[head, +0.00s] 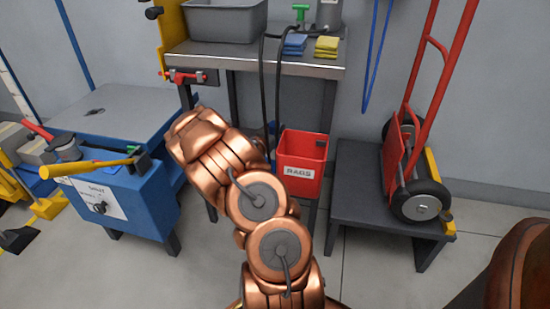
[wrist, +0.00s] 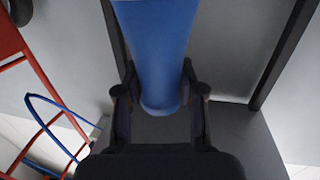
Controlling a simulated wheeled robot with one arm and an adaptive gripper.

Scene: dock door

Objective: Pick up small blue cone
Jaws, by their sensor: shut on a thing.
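The small blue cone (wrist: 157,45) fills the upper middle of the wrist view. It is smooth and tapered, and its narrower, rounded end points down in the picture. My gripper (wrist: 160,88) has its two dark fingers on either side of the cone, shut on it. The top of the cone runs out of the frame. In the head view my copper arm hides the gripper, and I cannot make out the cone there.
A red rags bin (head: 302,160) stands right of my arm, below a metal-topped bench (head: 310,67) with a grey tub (head: 225,20). A blue machine table (head: 120,115) is left. A red hand truck (head: 440,70) stands at a low dark platform (head: 385,190) on the right.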

